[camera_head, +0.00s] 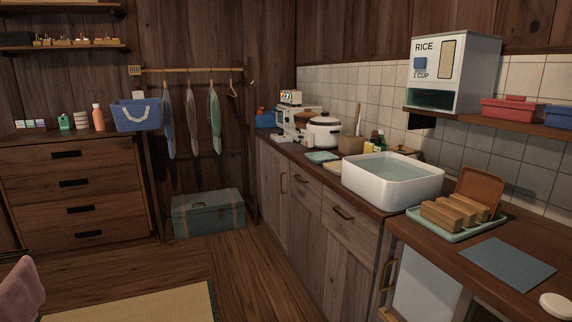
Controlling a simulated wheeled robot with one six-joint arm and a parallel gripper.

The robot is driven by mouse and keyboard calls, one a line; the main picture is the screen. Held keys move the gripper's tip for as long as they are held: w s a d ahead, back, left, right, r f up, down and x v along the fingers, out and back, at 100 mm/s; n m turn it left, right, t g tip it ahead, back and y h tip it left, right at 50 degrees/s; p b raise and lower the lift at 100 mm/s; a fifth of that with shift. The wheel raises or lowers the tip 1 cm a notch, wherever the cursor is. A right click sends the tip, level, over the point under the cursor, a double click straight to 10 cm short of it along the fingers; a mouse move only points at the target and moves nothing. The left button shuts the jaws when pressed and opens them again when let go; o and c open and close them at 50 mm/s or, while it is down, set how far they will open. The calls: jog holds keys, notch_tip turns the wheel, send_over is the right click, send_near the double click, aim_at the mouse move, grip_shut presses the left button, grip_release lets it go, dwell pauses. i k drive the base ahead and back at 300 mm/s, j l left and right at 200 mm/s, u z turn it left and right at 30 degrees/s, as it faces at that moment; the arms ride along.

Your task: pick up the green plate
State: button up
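No plain round green plate stands out in the head view. A pale green tray-like dish (458,236) lies on the right counter, with several wooden blocks (441,216) standing on it. A small flat pale green item (322,156) lies on the counter left of the basin, in front of the white rice cooker (324,132); it is too small to tell whether it is a plate. My gripper is not in view.
A white basin of water (390,192) stands on the counter (400,228). A blue-grey mat (508,263) and a small white round thing (556,305) lie at the right. A green trunk (208,214) stands at the back wall. The middle wooden floor (250,280) is clear.

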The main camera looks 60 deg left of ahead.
aim_at(322, 156)
jog(key=u, duration=1.65)
jog(key=i+j+z, duration=0.2)
jog(key=i+j, duration=1.2)
jog(key=i, duration=0.15)
